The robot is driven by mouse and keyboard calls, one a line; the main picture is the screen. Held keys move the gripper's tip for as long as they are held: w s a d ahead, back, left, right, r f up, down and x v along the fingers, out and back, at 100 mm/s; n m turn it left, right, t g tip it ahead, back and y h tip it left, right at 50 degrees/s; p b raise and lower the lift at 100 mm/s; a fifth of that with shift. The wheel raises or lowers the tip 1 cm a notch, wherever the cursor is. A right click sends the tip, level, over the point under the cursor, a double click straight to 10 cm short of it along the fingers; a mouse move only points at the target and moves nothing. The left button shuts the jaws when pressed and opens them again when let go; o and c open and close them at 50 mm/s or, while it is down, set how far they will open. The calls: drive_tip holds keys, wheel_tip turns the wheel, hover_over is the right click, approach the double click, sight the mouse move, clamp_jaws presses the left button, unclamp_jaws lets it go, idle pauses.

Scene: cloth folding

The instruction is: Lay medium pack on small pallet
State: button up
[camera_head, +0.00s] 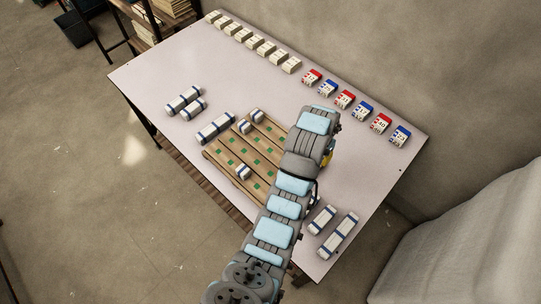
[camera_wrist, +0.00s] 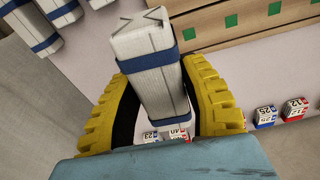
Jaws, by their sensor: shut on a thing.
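My gripper (camera_wrist: 155,95) has yellow ridged fingers, shut on a white pack with blue bands (camera_wrist: 148,62) that points away from the wrist. In the head view my arm hides most of the gripper; only a bit of yellow shows, right of the pallet. The wooden slatted pallet (camera_head: 214,154) with green squares lies on the table; its edge also shows at the upper right of the wrist view (camera_wrist: 205,32). The held pack looks apart from the pallet.
More banded packs lie left of the pallet (camera_head: 183,100), at its left edge (camera_head: 214,128) and at the table's right front (camera_head: 337,236). A row of cream boxes (camera_head: 252,42) and red and blue numbered boxes (camera_head: 344,99) lines the back edge. The table's (camera_head: 160,70) far-left area is clear.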

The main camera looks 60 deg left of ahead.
drive_tip(key=s+a+r+n, duration=0.1)
drive_tip(key=s+a, duration=1.2)
drive_tip(key=s, duration=0.2)
drive_tip(key=b, duration=0.8)
hover_over(264, 134)
drive_tip(key=s+d, duration=0.1)
drive_tip(key=shift+s+d+f, duration=0.1)
drive_tip(key=shift+f, duration=1.85)
drive_tip(key=shift+d+f, duration=0.1)
drive_tip(key=shift+f, duration=1.8)
drive_tip(key=shift+w+a+f+b, duration=0.3)
drive_tip(key=shift+a+f+b, duration=0.15)
drive_tip(key=shift+f+b, duration=0.25)
drive_tip(key=shift+a+f, duration=0.1)
drive_tip(key=shift+a, duration=0.05)
drive_tip(key=shift+a+b, duration=0.1)
drive_tip(key=shift+b, duration=0.25)
drive_tip(key=shift+w+f+b, duration=0.1)
drive_tip(key=shift+f+b, duration=1.25)
drive_tip(key=shift+f, duration=0.3)
